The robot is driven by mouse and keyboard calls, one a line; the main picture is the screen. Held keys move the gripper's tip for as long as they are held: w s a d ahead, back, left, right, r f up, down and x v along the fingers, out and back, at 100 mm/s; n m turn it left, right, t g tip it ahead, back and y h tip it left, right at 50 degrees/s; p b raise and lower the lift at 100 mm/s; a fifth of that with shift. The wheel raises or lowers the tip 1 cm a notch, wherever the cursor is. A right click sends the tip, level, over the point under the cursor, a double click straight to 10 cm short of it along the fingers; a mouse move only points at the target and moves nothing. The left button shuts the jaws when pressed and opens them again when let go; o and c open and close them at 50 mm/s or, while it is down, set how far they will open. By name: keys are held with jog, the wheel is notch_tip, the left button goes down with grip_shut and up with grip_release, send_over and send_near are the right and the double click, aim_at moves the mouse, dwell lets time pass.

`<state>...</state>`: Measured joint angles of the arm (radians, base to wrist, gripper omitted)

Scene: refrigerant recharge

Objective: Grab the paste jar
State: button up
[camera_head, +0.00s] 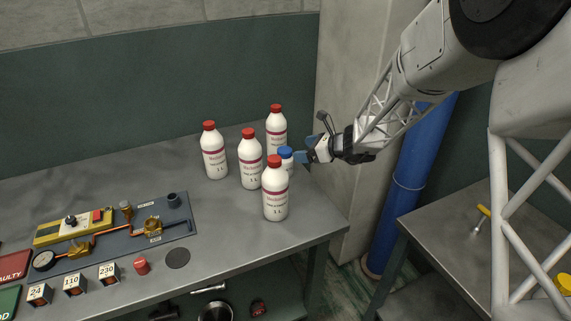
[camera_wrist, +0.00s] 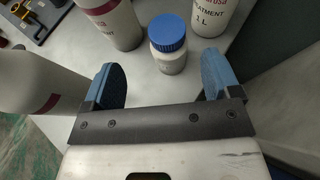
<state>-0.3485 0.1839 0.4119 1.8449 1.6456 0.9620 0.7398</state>
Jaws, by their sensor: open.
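The paste jar is a small white jar with a ribbed blue lid. It stands upright on the grey table among the bottles; in the head view the jar (camera_head: 286,158) is partly covered by a front bottle. In the wrist view the jar (camera_wrist: 168,45) is a little beyond my fingers and roughly centred between them. My gripper (camera_head: 305,150) is at the right of the jar in the head view. In the wrist view its blue-padded fingers (camera_wrist: 163,85) are spread apart with nothing between them.
Several white bottles with red caps surround the jar: one in front (camera_head: 275,194), one at the left (camera_head: 250,160), one behind (camera_head: 277,127), and one farther left (camera_head: 214,152). The manifold board (camera_head: 100,240) lies at the left of the table (camera_head: 225,225). A pillar (camera_head: 345,70) stands behind my gripper.

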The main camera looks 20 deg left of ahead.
aim_at(286, 150)
jog(key=shift+w+a+f+m, duration=0.3)
jog(key=shift+w+a+f, duration=0.1)
jog(key=shift+a, duration=0.1)
jog(key=shift+x, duration=1.25)
jog(key=shift+a, duration=0.15)
jog(key=shift+x, duration=2.5)
jog(key=shift+w, duration=0.1)
